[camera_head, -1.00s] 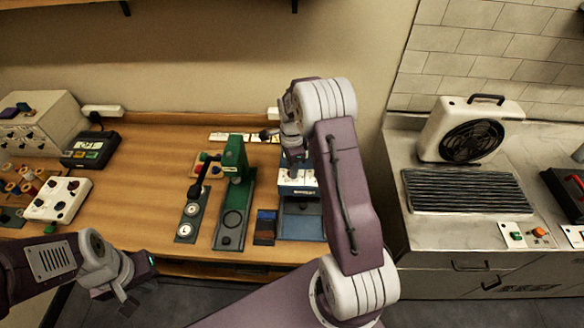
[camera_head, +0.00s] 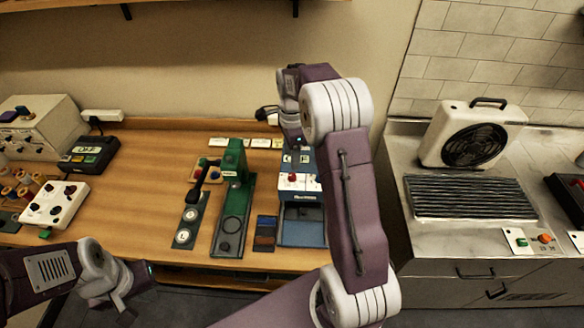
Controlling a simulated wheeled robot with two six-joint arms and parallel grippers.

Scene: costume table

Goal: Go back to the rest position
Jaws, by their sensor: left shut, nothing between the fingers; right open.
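My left gripper (camera_head: 124,303) hangs at the lower left, in front of the table's front edge and over the floor. It is shut and holds nothing. My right arm rises through the middle of the view and bends over at the top. My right gripper (camera_head: 268,113) is at the back of the wooden table, small and partly hidden by my own wrist. It is open, with nothing seen in it. Both grippers look apart from the tabletop things.
The wooden table (camera_head: 125,210) bears a green press (camera_head: 233,200), a blue device (camera_head: 303,232) with a red knob, partly behind my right arm, and a white control box (camera_head: 55,204). A fan (camera_head: 474,143) stands on the steel counter (camera_head: 410,225) at right. A shelf (camera_head: 170,8) hangs above.

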